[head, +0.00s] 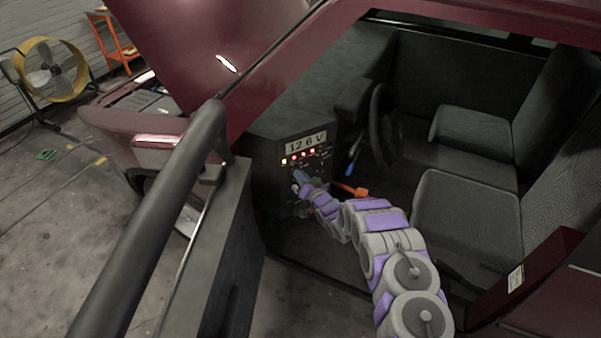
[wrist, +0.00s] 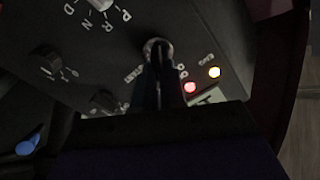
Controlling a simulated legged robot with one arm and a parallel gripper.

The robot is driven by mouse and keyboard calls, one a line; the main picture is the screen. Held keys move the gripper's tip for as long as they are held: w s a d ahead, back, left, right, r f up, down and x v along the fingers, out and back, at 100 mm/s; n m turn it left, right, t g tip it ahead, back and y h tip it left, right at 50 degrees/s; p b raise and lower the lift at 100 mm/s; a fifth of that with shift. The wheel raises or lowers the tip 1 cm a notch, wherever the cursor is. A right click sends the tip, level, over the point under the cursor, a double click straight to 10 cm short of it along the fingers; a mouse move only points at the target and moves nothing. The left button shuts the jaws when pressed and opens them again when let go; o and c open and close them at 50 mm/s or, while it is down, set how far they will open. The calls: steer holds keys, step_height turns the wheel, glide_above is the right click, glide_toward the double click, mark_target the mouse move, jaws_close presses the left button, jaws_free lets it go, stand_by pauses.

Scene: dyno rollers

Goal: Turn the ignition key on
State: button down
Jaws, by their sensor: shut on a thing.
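The ignition key sits in a round metal lock (wrist: 157,46) on the dark control panel (wrist: 110,50). My gripper (wrist: 158,85) is shut on the key, its dark fingers reaching up to the lock. The fingers hide most of the key, so its turn angle cannot be told. In the head view my gripper (head: 299,180) is at the lower left of the panel's face, below the row of lights.
The panel has a "12.6 V" display (head: 306,142), a lit red light (wrist: 190,87) and a lit yellow light (wrist: 214,72). Knobs (wrist: 46,62) stand beside the lock. A steering wheel (head: 384,125) and an orange lever (head: 352,190) are to the right. The open door (head: 200,250) is to the left.

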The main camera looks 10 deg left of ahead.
steer(key=shift+w+d+r+m+p, duration=0.1)
steer(key=shift+m+p, duration=0.2)
steer(key=shift+m, duration=0.3)
steer(key=shift+w+d+r+m+p, duration=0.1)
steer(key=shift+m+p, duration=0.2)
steer(key=shift+m, duration=0.3)
steer(key=c, duration=1.2)
jaws_free()
steer(key=shift+f, duration=0.2)
steer(key=shift+s+f, duration=0.1)
steer(key=p+v, duration=0.1)
steer(key=v, duration=1.6)
steer(key=shift+p, duration=0.3)
steer(key=shift+d, duration=0.1)
